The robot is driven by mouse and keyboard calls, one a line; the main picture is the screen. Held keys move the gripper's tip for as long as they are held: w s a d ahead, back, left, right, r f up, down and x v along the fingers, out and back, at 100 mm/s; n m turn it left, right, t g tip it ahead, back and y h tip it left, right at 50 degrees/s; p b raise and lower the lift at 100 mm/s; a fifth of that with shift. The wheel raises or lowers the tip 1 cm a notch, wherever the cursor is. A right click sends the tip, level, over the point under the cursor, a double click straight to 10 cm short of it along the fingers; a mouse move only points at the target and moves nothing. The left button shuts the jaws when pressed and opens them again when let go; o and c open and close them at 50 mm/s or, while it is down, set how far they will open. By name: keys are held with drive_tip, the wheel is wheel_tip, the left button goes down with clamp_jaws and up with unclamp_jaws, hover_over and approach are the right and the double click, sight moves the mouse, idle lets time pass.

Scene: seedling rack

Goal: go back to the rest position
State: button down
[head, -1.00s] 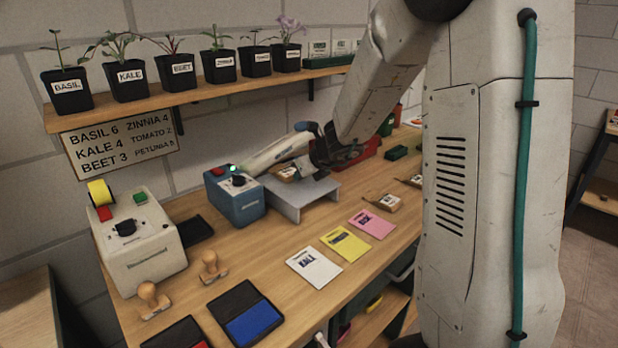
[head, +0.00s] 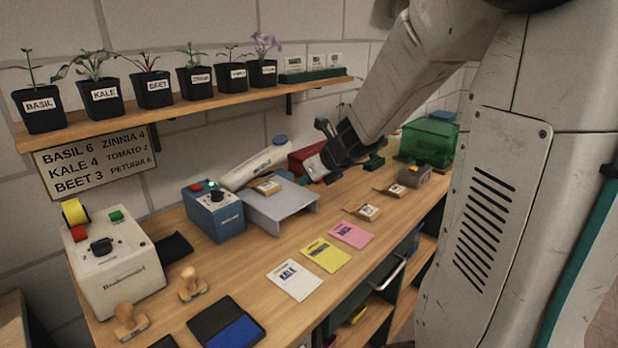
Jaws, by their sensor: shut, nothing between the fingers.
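My gripper (head: 320,163) is at the end of my arm, above the back part of the workbench (head: 330,222), in front of a red bin (head: 303,156). It is shut and empty; its fingertips are small and hard to make out. It is right of the grey stand (head: 282,206), apart from it. A white cylinder with a blue cap (head: 258,167) lies slanted behind the blue machine (head: 213,211) and the stand. A small packet (head: 266,187) lies on the stand.
White, yellow (head: 325,255) and pink packets lie along the bench front. A cream machine (head: 117,262), stamps and a blue ink pad (head: 236,330) are at left. A shelf (head: 180,109) with several potted seedlings runs above. A green crate (head: 429,138) stands at the far right.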

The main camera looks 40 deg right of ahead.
drive_tip(key=shift+s+r, duration=0.3)
